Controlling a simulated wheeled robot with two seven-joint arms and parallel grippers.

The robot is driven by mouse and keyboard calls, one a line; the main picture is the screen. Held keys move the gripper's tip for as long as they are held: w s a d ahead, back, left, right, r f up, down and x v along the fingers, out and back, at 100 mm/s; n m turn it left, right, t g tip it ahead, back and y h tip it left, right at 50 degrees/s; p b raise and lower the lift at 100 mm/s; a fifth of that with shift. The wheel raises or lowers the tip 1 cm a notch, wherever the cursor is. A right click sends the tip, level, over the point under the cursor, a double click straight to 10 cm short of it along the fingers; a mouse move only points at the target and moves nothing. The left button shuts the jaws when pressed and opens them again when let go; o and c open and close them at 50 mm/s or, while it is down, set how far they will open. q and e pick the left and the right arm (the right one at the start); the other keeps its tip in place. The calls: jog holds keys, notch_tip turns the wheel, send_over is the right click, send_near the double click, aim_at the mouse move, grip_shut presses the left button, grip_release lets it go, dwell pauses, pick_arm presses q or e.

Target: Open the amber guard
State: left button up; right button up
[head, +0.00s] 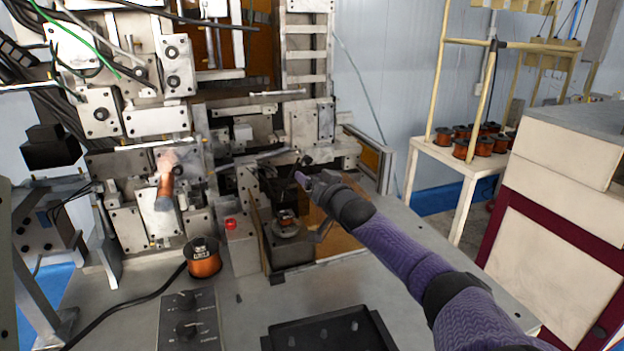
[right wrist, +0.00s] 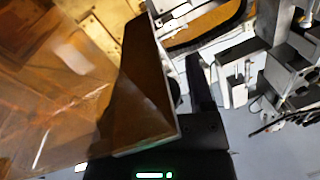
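The amber guard is a see-through orange-brown panel around the winding station, partly hidden by my right arm. In the head view its amber surface (head: 340,243) shows beside the spool seat, below my forearm. In the right wrist view a large amber sheet (right wrist: 60,90) fills the left side, close to the camera. My right gripper (head: 305,181) is at the upper part of the station, near the guard. In the right wrist view dark finger parts show beside a brown panel edge. The fingertips are too hidden to tell their opening or contact. My left gripper is not in view.
The coil winder (head: 165,120) stands at left and centre. A copper spool (head: 203,257), a red button (head: 231,224), a knob box (head: 188,318) and a black tray (head: 330,332) are on the bench. A spool table (head: 450,155) and a cabinet (head: 560,190) are at right.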

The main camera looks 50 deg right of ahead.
jog(key=shift+o, duration=0.4)
jog(key=shift+s+a, duration=0.15)
pick_arm(q)
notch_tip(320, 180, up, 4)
jog(key=p, duration=0.4)
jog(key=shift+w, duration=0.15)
pick_arm(e)
jog(key=v, duration=0.9)
jog(key=shift+s, duration=0.25)
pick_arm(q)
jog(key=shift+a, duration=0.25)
